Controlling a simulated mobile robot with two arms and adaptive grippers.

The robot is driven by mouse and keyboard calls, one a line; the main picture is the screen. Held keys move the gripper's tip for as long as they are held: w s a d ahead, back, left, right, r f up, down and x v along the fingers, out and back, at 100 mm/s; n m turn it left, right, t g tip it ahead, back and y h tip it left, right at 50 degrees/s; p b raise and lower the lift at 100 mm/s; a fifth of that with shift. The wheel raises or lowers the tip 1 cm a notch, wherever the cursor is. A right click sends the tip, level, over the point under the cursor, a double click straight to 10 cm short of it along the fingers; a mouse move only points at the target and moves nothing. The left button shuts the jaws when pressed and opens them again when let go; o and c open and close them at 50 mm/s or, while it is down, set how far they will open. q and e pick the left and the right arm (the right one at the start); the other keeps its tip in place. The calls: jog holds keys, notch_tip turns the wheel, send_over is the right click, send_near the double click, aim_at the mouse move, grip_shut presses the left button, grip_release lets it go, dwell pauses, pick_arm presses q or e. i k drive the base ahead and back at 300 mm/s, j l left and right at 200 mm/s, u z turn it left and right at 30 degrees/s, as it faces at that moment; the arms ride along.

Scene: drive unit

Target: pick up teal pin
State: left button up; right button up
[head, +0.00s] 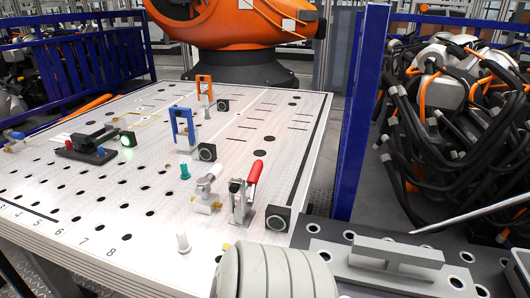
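The teal pin (185,171) stands upright on the perforated white table (110,205), near the middle of the head view. It is small, with a wider top. It stands left of a small clamp with a pale handle (207,187) and in front of a blue bracket (184,129). Open tabletop with round holes lies to its left. Nothing covers the pin. Neither of my grippers shows in this view, so I cannot see their state.
A toggle clamp with a red handle (254,180) and a dark square block (277,218) stand right of the pin. A white pin (183,242) stands nearer. A pale ribbed rounded body (275,272) fills the bottom middle. A blue post (361,115) rises beyond the table's right edge.

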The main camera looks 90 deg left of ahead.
aim_at(186, 174)
jog(key=i+l+u, duration=0.1)
jog(key=u, duration=1.45)
